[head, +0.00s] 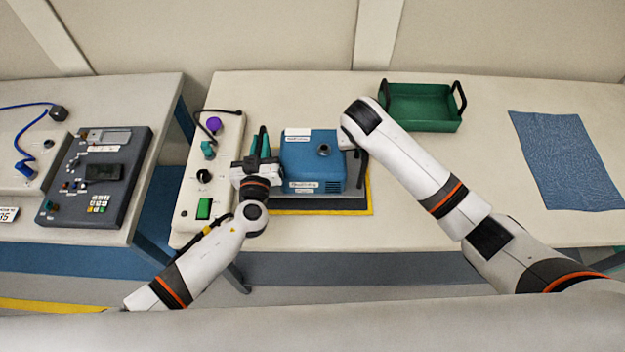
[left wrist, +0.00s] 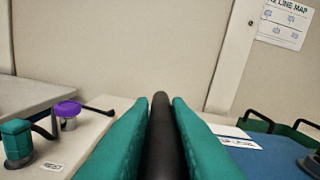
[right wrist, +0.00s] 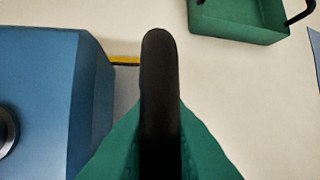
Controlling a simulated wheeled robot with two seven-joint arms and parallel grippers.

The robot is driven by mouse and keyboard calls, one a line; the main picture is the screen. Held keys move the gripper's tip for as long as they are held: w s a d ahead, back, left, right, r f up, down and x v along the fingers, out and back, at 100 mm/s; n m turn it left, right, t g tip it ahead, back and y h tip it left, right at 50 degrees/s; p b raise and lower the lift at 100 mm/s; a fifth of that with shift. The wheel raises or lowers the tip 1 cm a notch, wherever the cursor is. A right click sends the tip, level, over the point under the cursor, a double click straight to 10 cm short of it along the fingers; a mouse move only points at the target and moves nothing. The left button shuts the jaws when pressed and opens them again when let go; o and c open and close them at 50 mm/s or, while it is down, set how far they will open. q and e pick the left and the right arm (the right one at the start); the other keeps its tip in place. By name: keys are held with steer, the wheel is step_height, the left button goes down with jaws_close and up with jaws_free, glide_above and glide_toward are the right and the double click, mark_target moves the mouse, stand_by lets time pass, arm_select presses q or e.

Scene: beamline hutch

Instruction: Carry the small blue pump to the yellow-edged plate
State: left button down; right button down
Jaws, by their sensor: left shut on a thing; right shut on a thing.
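The small blue pump (head: 312,165) is a blue box with a round port on top and white labels. It is over the dark yellow-edged plate (head: 371,205), whose yellow strip shows along the front and right; I cannot tell whether it touches the plate. My left gripper (head: 262,145) has teal fingers shut on a black handle bar (left wrist: 160,130) at the pump's left side. My right gripper (right wrist: 160,130) is shut on the black bar at the pump's right side; in the head view my forearm mostly hides it. The pump also shows in the right wrist view (right wrist: 50,90).
A control box (head: 185,215) with a green switch and purple knob stands close to the left. A green tray (head: 425,125) with black handles is behind right. A blue mat (head: 565,160) lies far right. The bench front right is clear.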

arm_select(q)
steer(key=shift+w+a+f+b, duration=0.15)
steer(key=shift+w+f+b, duration=0.05)
steer(key=shift+f+b, duration=0.35)
arm_select(e)
steer(key=shift+w+d+f, duration=0.1)
steer(key=shift+d+f, duration=0.05)
steer(key=shift+f, duration=0.6)
arm_select(q)
steer(key=shift+f+b, duration=0.7)
steer(key=shift+f, duration=0.05)
arm_select(e)
steer(key=shift+f, duration=0.7)
arm_select(q)
steer(key=c, duration=1.4)
jaws_free()
steer(key=shift+s+r, duration=0.15)
steer(key=shift+s, duration=0.05)
arm_select(e)
steer(key=c, duration=1.4)
jaws_free()
steer(key=shift+r, duration=0.2)
arm_select(q)
steer(key=shift+o, duration=0.2)
